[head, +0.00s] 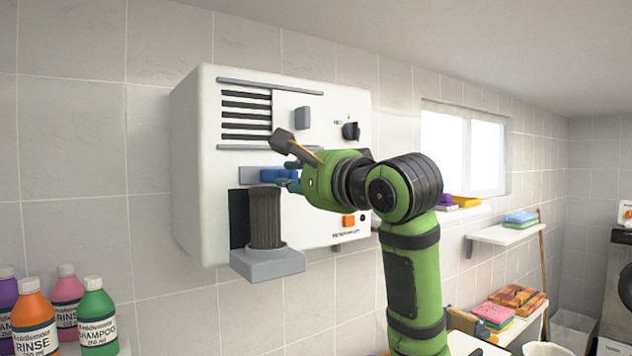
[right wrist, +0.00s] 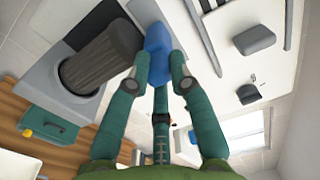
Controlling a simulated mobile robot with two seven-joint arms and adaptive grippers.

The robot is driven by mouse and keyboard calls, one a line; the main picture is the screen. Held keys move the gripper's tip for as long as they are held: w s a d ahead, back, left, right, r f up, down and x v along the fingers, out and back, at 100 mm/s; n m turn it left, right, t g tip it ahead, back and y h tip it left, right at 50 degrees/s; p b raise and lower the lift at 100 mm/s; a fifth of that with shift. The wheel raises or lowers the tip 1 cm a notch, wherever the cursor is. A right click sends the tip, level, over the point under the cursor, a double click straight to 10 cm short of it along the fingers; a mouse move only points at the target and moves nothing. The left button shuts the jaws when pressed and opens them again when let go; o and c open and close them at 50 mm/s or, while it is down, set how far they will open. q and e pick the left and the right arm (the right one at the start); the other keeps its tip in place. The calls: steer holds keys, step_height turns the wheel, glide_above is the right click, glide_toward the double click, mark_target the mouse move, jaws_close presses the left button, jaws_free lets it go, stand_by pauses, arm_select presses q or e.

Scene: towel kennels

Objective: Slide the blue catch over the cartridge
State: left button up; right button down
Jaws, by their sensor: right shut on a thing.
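The blue catch (head: 272,174) sits on a grey rail on the front of the white wall unit, just above the cartridge. The cartridge (head: 266,217) is a dark grey ribbed cylinder standing upright in a light grey holder (head: 268,262). My right gripper (head: 288,178) reaches in from the right and is shut on the catch. In the right wrist view the fingers (right wrist: 161,82) close around the blue catch (right wrist: 156,52), beside the top end of the cartridge (right wrist: 103,60). My left gripper is not in view.
The white unit (head: 200,160) hangs on the tiled wall, with a grey knob (head: 302,118) and a black dial (head: 351,131) above the catch. Several bottles (head: 60,310) stand at lower left. A wall shelf (head: 500,236) is at right.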

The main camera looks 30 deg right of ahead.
steer(key=shift+s+a+f, duration=0.1)
steer(key=shift+a+f, duration=0.05)
steer(key=shift+a, duration=0.45)
steer(key=shift+a+f, duration=0.1)
steer(key=shift+a, duration=0.5)
steer(key=c, duration=1.1)
jaws_free()
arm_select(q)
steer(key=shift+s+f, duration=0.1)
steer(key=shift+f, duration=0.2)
arm_select(e)
steer(key=shift+o, duration=0.2)
steer(key=shift+a+r, duration=0.1)
steer(key=shift+a, duration=0.15)
steer(key=s+d, duration=0.1)
steer(key=s, duration=1.1)
steer(key=shift+d, duration=0.35)
steer(key=shift+w, duration=0.1)
